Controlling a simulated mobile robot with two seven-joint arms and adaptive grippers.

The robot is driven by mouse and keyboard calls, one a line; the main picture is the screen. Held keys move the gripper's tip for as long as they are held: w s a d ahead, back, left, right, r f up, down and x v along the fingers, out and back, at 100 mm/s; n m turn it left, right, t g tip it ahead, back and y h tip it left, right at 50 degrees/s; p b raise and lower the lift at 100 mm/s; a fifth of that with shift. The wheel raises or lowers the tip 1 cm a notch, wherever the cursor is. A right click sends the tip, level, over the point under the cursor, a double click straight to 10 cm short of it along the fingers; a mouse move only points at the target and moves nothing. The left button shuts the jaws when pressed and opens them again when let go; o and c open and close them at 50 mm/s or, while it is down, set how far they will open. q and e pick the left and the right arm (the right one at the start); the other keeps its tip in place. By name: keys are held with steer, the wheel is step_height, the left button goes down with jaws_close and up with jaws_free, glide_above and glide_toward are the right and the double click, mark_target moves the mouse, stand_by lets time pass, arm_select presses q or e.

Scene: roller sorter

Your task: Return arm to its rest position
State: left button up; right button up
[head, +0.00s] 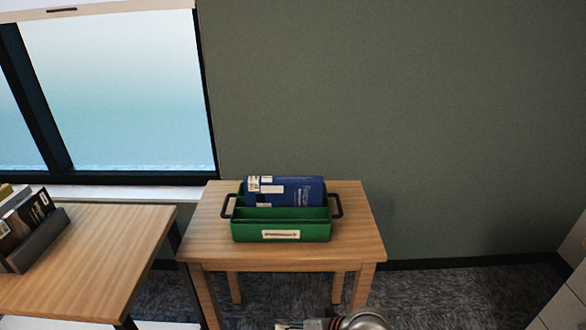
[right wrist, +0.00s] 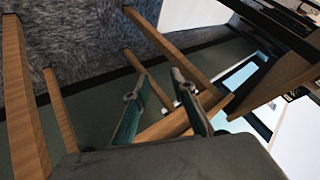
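My right gripper (right wrist: 160,77) shows in the right wrist view with its two teal-padded fingers apart and nothing between them. Wooden table parts show behind the fingers. In the head view, a metal part of one of my arms (head: 358,320) shows at the bottom edge, in front of the small wooden table and low in the picture. Its fingertips cannot be made out there. My left gripper is not in view.
A green caddy (head: 282,233) with black handles and a blue book (head: 290,190) in it stands on the small wooden table (head: 365,225). At left, a larger table (head: 85,255) bears a grey book holder (head: 38,242) with books. Floor to the right is clear.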

steer(key=s+d+f+t+h, duration=0.2)
steer(key=s+d+t, duration=0.1)
steer(key=s+d, duration=0.5)
steer(key=s+d+f+t+h, duration=0.2)
steer(key=s+d, duration=0.5)
steer(key=d, duration=0.5)
steer(key=shift+s+d+n+t+h, duration=0.4)
steer(key=shift+h, duration=0.3)
